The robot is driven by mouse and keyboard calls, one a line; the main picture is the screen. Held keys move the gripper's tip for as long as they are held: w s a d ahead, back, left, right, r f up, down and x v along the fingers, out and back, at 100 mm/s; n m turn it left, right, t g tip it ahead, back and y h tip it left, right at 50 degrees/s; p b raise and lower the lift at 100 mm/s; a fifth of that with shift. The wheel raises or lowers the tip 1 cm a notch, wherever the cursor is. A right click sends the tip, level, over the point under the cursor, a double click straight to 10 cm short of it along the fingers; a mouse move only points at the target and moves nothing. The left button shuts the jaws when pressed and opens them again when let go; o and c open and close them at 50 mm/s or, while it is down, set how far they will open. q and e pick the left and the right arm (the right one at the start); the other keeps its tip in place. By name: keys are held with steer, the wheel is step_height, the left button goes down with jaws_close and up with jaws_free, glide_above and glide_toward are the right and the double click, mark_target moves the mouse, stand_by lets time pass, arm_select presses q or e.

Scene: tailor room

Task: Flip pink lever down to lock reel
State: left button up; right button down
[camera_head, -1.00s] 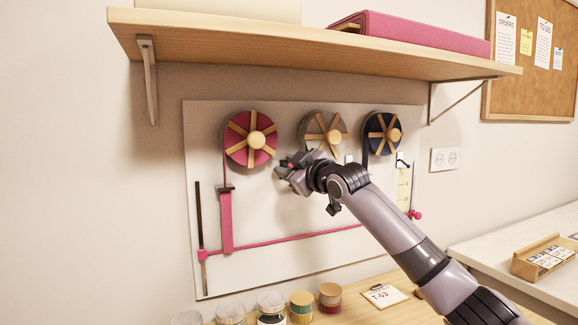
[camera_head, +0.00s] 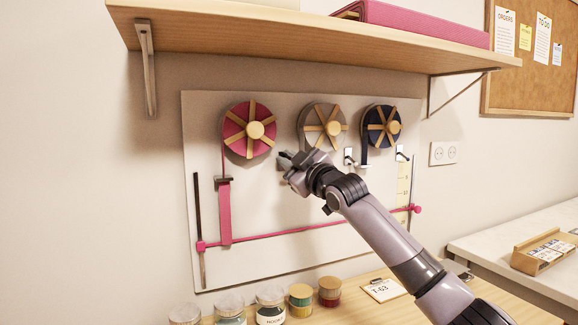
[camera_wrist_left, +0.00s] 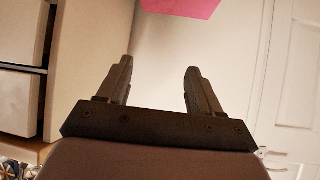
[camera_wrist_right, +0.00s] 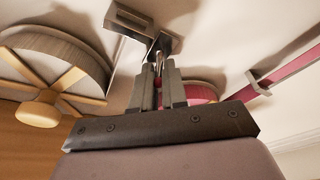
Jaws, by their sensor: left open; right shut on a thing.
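The pink reel (camera_head: 249,130) hangs on the white board, with pink ribbon (camera_head: 224,213) running down from it. My right gripper (camera_head: 284,160) is at the board, just below and right of this reel. A metal bracket (camera_wrist_right: 130,20) shows just beyond the fingertips. The lever's exact angle cannot be told. My left gripper (camera_wrist_left: 158,72) is open and empty in the left wrist view, and out of the head view.
A grey reel (camera_head: 323,127) and a navy reel (camera_head: 381,127) hang to the right, with small metal levers (camera_head: 349,156) below. A wooden shelf (camera_head: 300,45) juts out above. Jars (camera_head: 271,305) and a T-63 card (camera_head: 384,290) stand on the table below.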

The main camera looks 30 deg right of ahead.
step_height(320, 180, down, 3)
steer(key=n+t+y+b, duration=0.1)
steer(key=t+b, duration=0.2)
steer(key=n+t+y+b, duration=0.1)
steer(key=t+b, duration=0.2)
steer(key=shift+w+a+r+b, duration=0.15)
steer(key=shift+r+b, duration=0.05)
steer(key=shift+b, duration=0.1)
steer(key=shift+t, duration=0.3)
steer(key=shift+n+y, duration=0.3)
steer(key=shift+y, duration=0.2)
steer(key=c, duration=1.2)
jaws_free()
steer(key=shift+w, duration=0.1)
steer(key=shift+c, duration=0.2)
steer(key=shift+r, duration=0.2)
